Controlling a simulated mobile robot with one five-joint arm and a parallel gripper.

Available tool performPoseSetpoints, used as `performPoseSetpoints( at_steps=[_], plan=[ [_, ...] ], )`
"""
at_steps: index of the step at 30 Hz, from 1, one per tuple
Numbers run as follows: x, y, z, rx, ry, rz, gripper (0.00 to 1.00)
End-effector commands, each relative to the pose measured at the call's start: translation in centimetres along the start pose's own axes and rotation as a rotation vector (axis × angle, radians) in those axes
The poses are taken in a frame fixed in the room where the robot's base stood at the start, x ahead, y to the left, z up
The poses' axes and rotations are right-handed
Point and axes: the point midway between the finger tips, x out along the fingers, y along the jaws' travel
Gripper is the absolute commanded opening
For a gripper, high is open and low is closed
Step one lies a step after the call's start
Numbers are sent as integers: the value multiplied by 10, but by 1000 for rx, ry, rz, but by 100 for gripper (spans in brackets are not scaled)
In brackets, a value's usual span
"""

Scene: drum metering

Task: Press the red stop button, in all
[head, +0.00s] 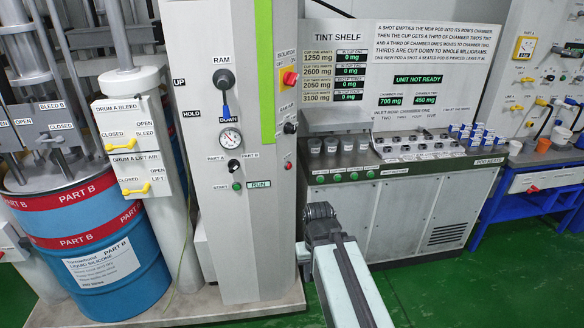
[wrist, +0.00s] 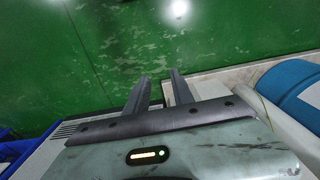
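No button marked stop can be read in the head view. A red and yellow isolator switch (head: 289,78) is on the side of the tall grey column. My gripper (wrist: 160,74) shows in the wrist view with its two dark fingers apart and nothing between them, above green floor. In the head view my arm reaches up from the bottom centre, in front of the column and cabinet, apart from both red controls; its fingertips cannot be made out.
The grey column (head: 222,265) carries a ram lever (head: 225,90), a gauge (head: 230,139) and a green start button (head: 236,186). A blue drum (head: 120,280) stands left. The tint shelf cabinet (head: 400,215) stands behind my arm. Green floor (head: 450,290) is clear at lower right.

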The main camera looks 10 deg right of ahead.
Motion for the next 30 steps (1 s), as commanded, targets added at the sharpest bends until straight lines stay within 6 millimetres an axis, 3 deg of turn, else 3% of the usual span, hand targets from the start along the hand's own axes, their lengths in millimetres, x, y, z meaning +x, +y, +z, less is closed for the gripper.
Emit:
performPoseSetpoints(
  at_steps=[1, 3, 30],
  plan=[
    [0, 0, 0, 0, 0, 0, 11],
    [0, 0, 0, 0, 0, 0, 0],
    [0, 0, 0, 0, 0, 0, 0]
  ],
)
